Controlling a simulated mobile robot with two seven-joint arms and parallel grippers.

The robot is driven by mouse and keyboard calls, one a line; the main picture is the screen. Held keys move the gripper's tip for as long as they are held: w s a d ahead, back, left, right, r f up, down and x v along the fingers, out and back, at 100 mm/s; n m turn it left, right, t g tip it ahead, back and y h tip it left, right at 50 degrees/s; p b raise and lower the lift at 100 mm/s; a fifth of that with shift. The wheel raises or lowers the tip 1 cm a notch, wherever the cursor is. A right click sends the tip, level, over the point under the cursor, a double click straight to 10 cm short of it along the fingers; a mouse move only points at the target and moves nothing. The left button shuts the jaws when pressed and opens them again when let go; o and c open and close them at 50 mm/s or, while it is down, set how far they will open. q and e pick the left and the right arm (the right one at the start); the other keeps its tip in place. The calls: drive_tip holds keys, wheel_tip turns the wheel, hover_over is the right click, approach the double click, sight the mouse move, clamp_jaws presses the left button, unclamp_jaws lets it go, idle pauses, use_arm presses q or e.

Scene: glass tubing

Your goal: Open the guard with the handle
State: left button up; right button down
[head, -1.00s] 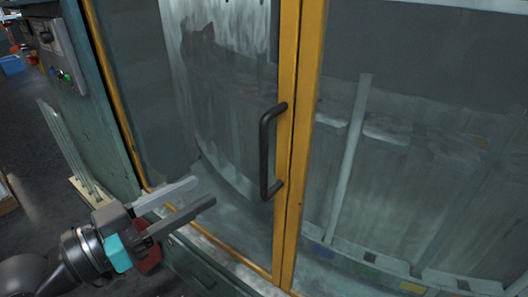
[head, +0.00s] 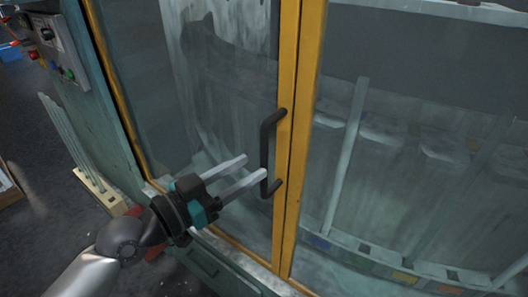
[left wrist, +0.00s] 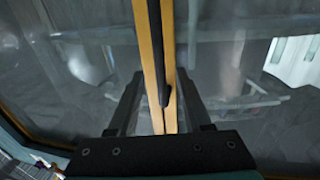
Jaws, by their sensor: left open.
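The guard is a glazed door with a yellow frame (head: 286,150) and a dark vertical bar handle (head: 266,150) near its inner edge. My left gripper (head: 256,168) is open beside the lower part of the handle in the head view. In the left wrist view the handle (left wrist: 155,50) runs down between the two spread fingers of the left gripper (left wrist: 157,88), and neither finger visibly presses on it. The guard looks closed, with its frame against the neighbouring yellow frame. My right gripper is not in view.
A control panel (head: 52,48) with buttons is on the cabinet's left side. Glass tubes stand in a wooden rack (head: 100,190) on the floor at left. Behind the glass is a machine with several coloured blocks. The floor at left is mostly clear.

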sight(264, 192)
use_arm(q)
drive_tip(key=shift+p+x, duration=0.5)
drive_tip(key=shift+x, duration=2.1)
clamp_jaws()
